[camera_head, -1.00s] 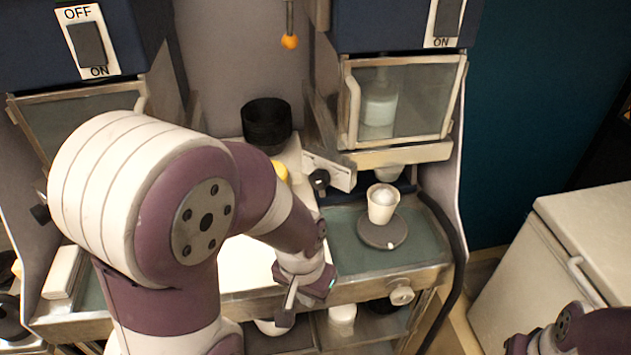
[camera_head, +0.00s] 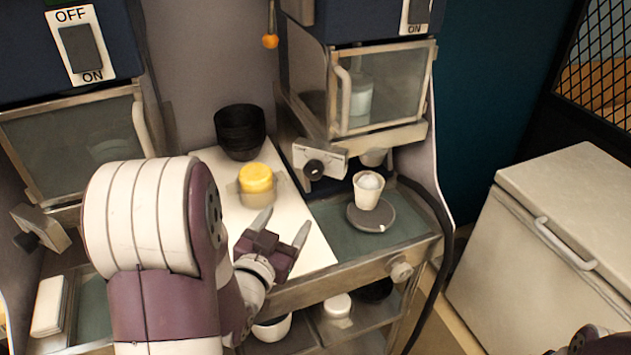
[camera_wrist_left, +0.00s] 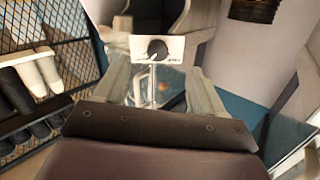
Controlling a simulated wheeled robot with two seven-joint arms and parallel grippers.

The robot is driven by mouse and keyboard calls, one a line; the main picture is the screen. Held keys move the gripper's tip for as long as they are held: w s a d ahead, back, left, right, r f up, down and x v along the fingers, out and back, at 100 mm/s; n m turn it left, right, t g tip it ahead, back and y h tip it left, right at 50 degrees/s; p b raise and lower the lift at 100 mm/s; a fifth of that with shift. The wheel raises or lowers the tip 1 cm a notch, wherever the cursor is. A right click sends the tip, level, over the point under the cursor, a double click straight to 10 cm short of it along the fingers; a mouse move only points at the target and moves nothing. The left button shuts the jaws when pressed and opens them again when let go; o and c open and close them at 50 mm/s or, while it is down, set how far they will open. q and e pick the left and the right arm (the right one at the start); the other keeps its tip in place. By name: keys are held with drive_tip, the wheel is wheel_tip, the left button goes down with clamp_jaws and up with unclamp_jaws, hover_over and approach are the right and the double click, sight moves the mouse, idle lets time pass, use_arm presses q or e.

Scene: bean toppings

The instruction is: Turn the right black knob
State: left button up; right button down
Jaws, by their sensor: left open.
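The right black knob (camera_head: 314,169) sits on a white panel (camera_head: 333,160) at the lower left of the right machine. In the left wrist view the black knob (camera_wrist_left: 157,50), with a pale pointer line, shows on its panel between and beyond my fingers. My left gripper (camera_head: 282,225) is open and empty. In the head view it appears lower and left of the knob, apart from it, with its fingers pointing up and right. The left gripper's two spread fingers also show in the wrist view (camera_wrist_left: 159,72). My right gripper is out of view.
A white cup (camera_head: 368,191) stands on a grey round plate (camera_head: 384,227) right of the knob. A yellow-topped container (camera_head: 257,180) and black bowls (camera_head: 240,133) stand on the white counter (camera_head: 310,245). Another black knob (camera_head: 26,241) is on the left machine.

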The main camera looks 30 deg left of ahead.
sight(311, 174)
use_arm(q)
drive_tip(key=shift+t, duration=0.4)
drive_tip(key=w+p, duration=0.1)
drive_tip(key=w, duration=0.3)
drive_tip(key=w+a+r+p, duration=0.1)
drive_tip(key=w, duration=0.3)
drive_tip(key=w+p, duration=0.1)
drive_tip(key=w, duration=0.4)
drive_tip(key=shift+w+a+r+p, duration=0.1)
drive_tip(key=shift+a+r+p, duration=0.1)
drive_tip(key=shift+r+p, duration=0.15)
drive_tip(key=shift+f, duration=0.1)
drive_tip(key=c, duration=1.1)
